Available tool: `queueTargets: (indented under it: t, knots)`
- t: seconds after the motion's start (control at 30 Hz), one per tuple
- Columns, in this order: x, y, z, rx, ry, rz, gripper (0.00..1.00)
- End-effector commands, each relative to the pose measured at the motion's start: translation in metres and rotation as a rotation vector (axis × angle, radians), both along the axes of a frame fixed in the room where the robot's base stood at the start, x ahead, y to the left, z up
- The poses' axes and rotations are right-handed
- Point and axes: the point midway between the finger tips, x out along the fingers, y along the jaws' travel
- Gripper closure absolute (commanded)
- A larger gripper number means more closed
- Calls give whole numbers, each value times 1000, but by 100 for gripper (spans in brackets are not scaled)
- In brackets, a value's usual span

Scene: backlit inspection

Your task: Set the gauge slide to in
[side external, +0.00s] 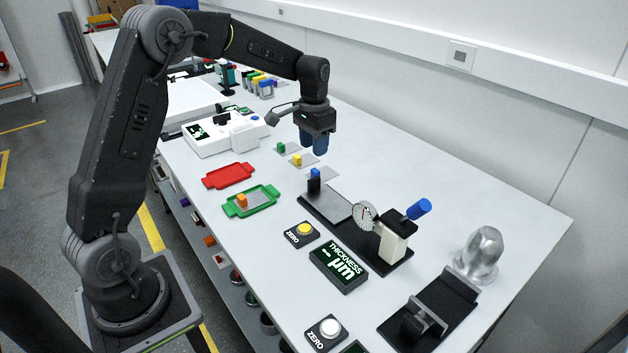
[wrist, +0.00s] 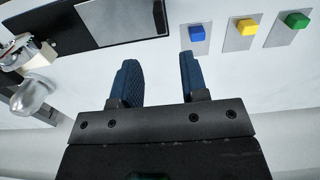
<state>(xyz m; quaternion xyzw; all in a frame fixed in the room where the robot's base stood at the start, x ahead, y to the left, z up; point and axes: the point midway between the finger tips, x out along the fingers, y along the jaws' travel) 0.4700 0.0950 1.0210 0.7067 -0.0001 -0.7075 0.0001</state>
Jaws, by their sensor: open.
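The thickness gauge stands on a long black base (side external: 384,268) with a dial (side external: 365,214) and a blue-handled lever (side external: 418,209). Its slide appears as a flat grey plate (side external: 328,201) lying clear of the dial, with an upright black grip (side external: 314,185) at the end away from it. In the wrist view the grey plate (wrist: 122,20) and black grip (wrist: 160,17) are at the top, cut off by the frame edge. My gripper (side external: 315,146) is open and empty above the table, apart from the slide. In the wrist view its blue fingers (wrist: 158,78) point toward the slide's grip end.
Blue (wrist: 197,33), yellow (wrist: 245,27) and green (wrist: 297,20) blocks sit on grey plates beside the slide's grip end. A red tray (side external: 228,175) and a green tray (side external: 262,200) with an orange block (side external: 242,201) lie nearby. A metal dome (side external: 482,250) stands right of the gauge.

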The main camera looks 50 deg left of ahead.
Motion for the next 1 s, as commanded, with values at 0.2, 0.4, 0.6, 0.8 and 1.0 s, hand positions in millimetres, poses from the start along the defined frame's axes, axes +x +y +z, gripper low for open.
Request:
queueTargets:
  t: [0.2,0.4,0.6,0.8,1.0]
  knots:
    - [-1,-1,-47,-2,5,0,60]
    - [-1,-1,-84,-1,4,0,60]
    - [0,-1,-105,0,0,0,60]
    - [0,-1,-110,0,-1,0,60]
    - [0,-1,-110,0,-1,0,62]
